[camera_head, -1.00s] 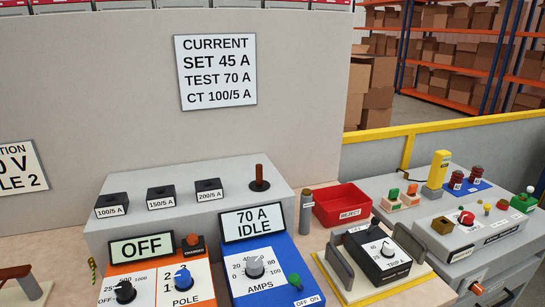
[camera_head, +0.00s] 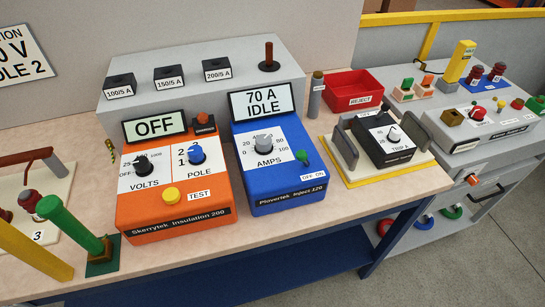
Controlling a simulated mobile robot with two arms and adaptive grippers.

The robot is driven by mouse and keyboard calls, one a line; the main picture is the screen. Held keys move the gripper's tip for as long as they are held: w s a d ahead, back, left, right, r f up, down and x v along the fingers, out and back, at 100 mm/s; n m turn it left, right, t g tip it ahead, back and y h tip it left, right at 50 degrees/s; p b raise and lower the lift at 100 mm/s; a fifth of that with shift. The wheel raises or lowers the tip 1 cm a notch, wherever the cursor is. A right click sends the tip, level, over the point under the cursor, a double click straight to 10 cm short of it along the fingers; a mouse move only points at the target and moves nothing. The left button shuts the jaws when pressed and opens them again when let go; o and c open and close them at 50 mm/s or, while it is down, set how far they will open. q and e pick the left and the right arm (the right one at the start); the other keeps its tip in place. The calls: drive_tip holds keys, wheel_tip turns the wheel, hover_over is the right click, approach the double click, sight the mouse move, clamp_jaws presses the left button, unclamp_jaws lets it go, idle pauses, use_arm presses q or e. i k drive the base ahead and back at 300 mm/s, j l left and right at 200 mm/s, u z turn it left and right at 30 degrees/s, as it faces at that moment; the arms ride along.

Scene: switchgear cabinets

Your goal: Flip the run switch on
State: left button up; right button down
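The run switch is a small green toggle (camera_head: 303,158) at the right of the blue Plovertek Inject 120 box (camera_head: 282,193), beside an "OFF ON" label. Its lever looks upright or slightly tilted; I cannot tell its exact position. The box's display (camera_head: 262,103) reads "70 A IDLE", and its grey AMPS knob (camera_head: 264,141) sits left of the switch. Neither of my grippers shows in the head view.
An orange Skerrytek Insulation 200 box (camera_head: 178,215) stands left, its display reading "OFF". A relay in a test cradle (camera_head: 384,185) and a red reject bin (camera_head: 350,92) are to the right. Green and yellow posts (camera_head: 68,222) stand front left. The grey transformer block (camera_head: 218,92) is behind.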

sight(301, 155)
drive_tip(key=j+z, duration=0.15)
drive_tip(key=j, duration=0.25)
drive_tip(key=k+j+z, duration=0.1)
drive_tip(key=j, duration=0.3)
drive_tip(key=k+j+z, duration=0.15)
drive_tip(key=j, duration=0.2)
drive_tip(key=k+j+z, duration=0.1)
drive_tip(key=j, duration=0.3)
drive_tip(key=k+j+z, duration=0.15)
drive_tip(key=j, duration=0.2)
drive_tip(key=i, duration=0.05)
